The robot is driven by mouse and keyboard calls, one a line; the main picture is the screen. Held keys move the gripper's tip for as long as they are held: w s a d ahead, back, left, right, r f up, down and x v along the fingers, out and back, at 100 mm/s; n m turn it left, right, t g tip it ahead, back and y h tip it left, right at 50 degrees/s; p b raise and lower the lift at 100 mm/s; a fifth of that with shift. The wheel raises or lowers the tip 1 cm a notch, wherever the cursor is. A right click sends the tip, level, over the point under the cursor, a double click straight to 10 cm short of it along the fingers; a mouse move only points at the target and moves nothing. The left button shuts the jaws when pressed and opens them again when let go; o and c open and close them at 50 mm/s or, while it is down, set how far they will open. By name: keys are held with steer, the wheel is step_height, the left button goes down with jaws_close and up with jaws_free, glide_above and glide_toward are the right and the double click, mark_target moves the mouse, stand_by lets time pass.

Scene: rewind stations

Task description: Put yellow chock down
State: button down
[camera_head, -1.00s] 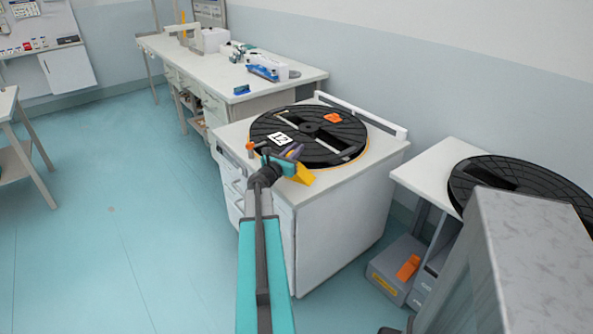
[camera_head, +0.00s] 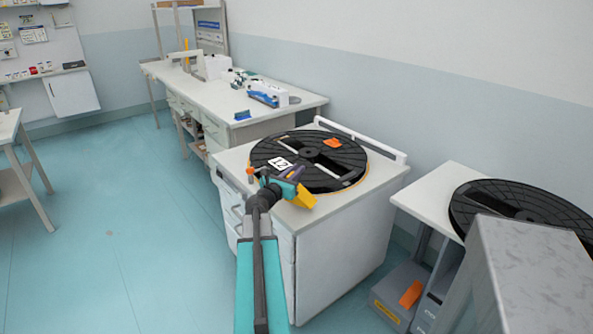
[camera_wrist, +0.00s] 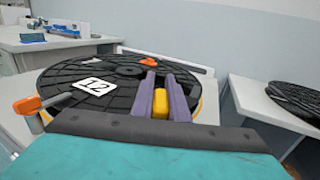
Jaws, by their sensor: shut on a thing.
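My gripper (camera_wrist: 162,104) is shut on the yellow chock (camera_wrist: 160,104), which shows between its two purple-grey fingers in the wrist view. In the head view the yellow chock (camera_head: 303,199) shows at the gripper (camera_head: 295,173), over the near edge of the white cabinet top beside the black reel. I cannot tell whether the chock touches the cabinet top. The black reel (camera_head: 340,165) lies flat on the white cabinet (camera_head: 350,235) and bears a white label reading 12 (camera_wrist: 95,86) and an orange piece (camera_head: 332,143).
An orange-headed clamp or knob (camera_wrist: 27,105) stands at the reel's left edge. A second black reel (camera_head: 520,205) lies on a stand at the right, partly behind a grey block (camera_head: 540,260). A long workbench (camera_head: 290,108) with tools stands behind. The floor at left is clear.

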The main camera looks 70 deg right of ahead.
steer(key=s+a+r+p, duration=0.1)
steer(key=s+a, duration=0.3)
steer(key=a, duration=0.5)
steer(key=shift+r+p, duration=0.2)
steer(key=shift+p, duration=0.35)
steer(key=p, duration=0.3)
steer(key=a+p, duration=0.1)
steer(key=p, duration=0.1)
steer(key=shift+s+r+p, duration=0.1)
steer(key=shift+s+p, duration=0.1)
steer(key=shift+p, duration=0.2)
steer(key=p, duration=0.5)
steer(key=shift+s+a, duration=0.15)
steer(key=shift+a, duration=0.25)
steer(key=shift+s+a+p, duration=0.1)
steer(key=shift+a+p, duration=0.35)
steer(key=shift+p, duration=1)
